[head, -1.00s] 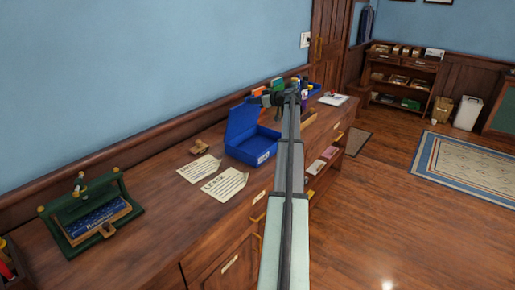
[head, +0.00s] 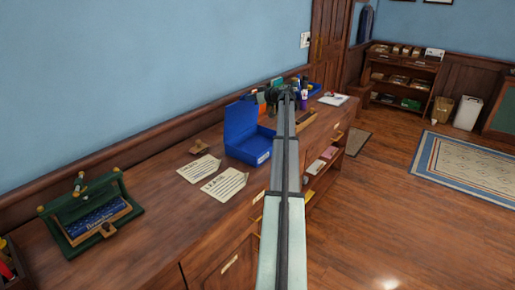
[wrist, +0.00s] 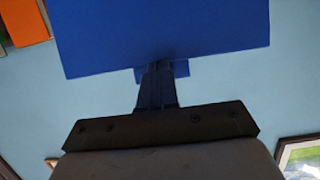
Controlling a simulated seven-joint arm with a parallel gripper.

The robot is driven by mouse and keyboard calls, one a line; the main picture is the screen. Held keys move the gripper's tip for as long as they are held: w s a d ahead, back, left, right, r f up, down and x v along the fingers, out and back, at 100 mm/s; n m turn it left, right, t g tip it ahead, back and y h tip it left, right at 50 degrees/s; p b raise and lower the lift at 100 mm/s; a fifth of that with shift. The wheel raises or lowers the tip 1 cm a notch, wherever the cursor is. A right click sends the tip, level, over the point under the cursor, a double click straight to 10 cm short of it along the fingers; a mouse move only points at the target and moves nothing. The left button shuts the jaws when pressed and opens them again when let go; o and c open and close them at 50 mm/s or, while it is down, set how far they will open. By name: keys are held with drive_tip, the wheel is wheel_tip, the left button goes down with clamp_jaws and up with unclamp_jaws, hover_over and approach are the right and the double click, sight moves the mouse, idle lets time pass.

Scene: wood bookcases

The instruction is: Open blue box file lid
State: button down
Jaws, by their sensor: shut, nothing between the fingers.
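The blue box file (head: 250,150) stands on the wooden desk, partly hidden by my arm. Its lid (head: 240,122) is raised and stands about upright at the wall side. My gripper (head: 272,97) is above and right of the box in the head view, its fingers small and hard to make out there. In the wrist view my gripper (wrist: 158,70) has its fingers shut together and empty. Their tips overlap the lower edge of a large blue panel (wrist: 165,30), which looks like part of the box file. I cannot tell whether they touch it.
Two paper sheets (head: 224,184) lie left of the box. A green open case (head: 93,214) stands farther left. The desk (head: 150,190) has free room between them. Bright folders and a purple item (head: 304,97) stand beyond the box, near a white sheet (head: 333,100).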

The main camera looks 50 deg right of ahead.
drive_tip(key=shift+w+r, duration=0.15)
drive_tip(key=shift+w, duration=0.5)
drive_tip(key=shift+w+r, duration=0.1)
drive_tip(key=shift+w, duration=1.85)
drive_tip(key=shift+w, duration=0.5)
drive_tip(key=shift+s, duration=0.1)
drive_tip(key=shift+s, duration=2.9)
